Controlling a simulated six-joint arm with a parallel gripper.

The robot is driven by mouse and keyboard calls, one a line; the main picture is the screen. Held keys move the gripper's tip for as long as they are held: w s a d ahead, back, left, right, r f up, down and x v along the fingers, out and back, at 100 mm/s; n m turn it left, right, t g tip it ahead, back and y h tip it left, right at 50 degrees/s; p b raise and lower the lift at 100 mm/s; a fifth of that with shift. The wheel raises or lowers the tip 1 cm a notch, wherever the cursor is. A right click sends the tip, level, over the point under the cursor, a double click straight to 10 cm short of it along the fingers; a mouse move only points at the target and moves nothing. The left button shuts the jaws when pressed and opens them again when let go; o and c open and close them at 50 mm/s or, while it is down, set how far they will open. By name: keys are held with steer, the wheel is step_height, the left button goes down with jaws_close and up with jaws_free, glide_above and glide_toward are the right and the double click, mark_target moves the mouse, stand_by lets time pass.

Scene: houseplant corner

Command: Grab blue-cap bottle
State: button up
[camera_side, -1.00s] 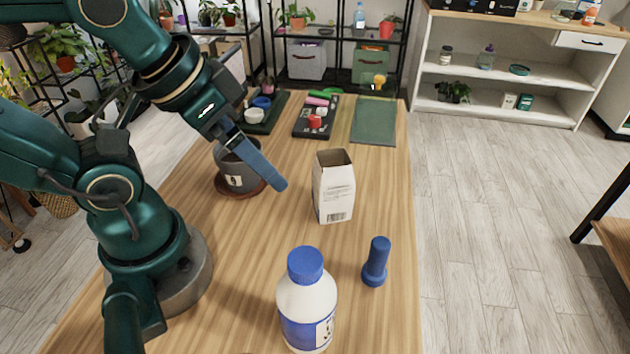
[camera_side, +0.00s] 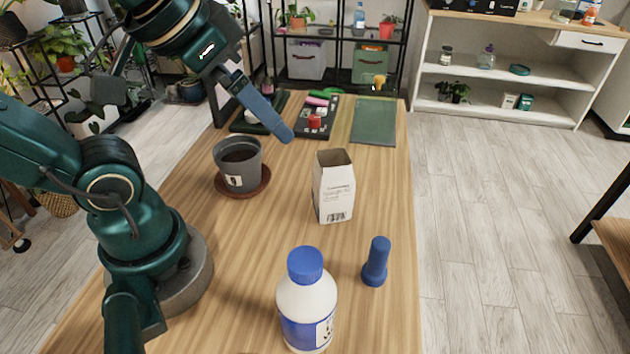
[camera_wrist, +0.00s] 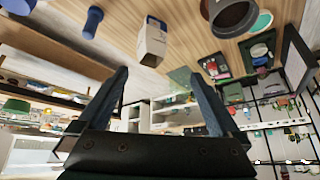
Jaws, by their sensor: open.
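The blue-cap bottle (camera_side: 306,305) is white with a blue label. It stands upright at the near end of the wooden table in the side view. In the wrist view, a blue patch at the top left corner may be its cap, mostly cut off. My gripper (camera_side: 252,130) is open and empty, raised above the table beyond the grey pot, far from the bottle. Both fingers are spread apart in the wrist view (camera_wrist: 158,74), with nothing between them.
A white carton (camera_side: 333,187) stands mid-table. A blue flared tool (camera_side: 376,262) stands right of the bottle. A grey soil-filled pot (camera_side: 238,165) sits on a brown saucer (camera_side: 258,187). A green mat (camera_side: 374,122) and trays lie at the far end. Table between carton and bottle is clear.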

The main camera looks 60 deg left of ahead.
steer(key=w+a+r+m+t+y, duration=0.1)
steer(key=w+a+r+t, duration=0.15)
steer(key=w, duration=0.25)
steer(key=w+a+r+m+t+y, duration=0.1)
steer(key=w+a+r+t, duration=0.1)
steer(key=w+t, duration=0.3)
steer(key=w+d+r+m+t+h, duration=0.15)
steer(key=w+d+m+h, duration=0.25)
steer(key=d+m+h, duration=0.45)
steer(key=s+d+f+m+g+h, duration=0.2)
steer(key=s+d+g+h, duration=0.1)
steer(key=s+g, duration=0.2)
steer(key=s+d+f+m+g+h, duration=0.2)
steer(key=s+d+m+g+h, duration=0.1)
steer(key=s, duration=0.4)
steer(key=s+d+f+m+g+h, duration=0.2)
steer(key=s+d+f+g+h, duration=0.1)
steer(key=s+g, duration=0.3)
steer(key=shift+s+d+m+g, duration=0.2)
steer(key=shift+d+m+g, duration=0.15)
steer(key=shift+d+g, duration=0.4)
glide_toward(323, 335)
steer(key=x, duration=0.4)
steer(key=shift+d+f, duration=0.1)
steer(key=shift+d, duration=0.25)
steer(key=shift+x, duration=2.5)
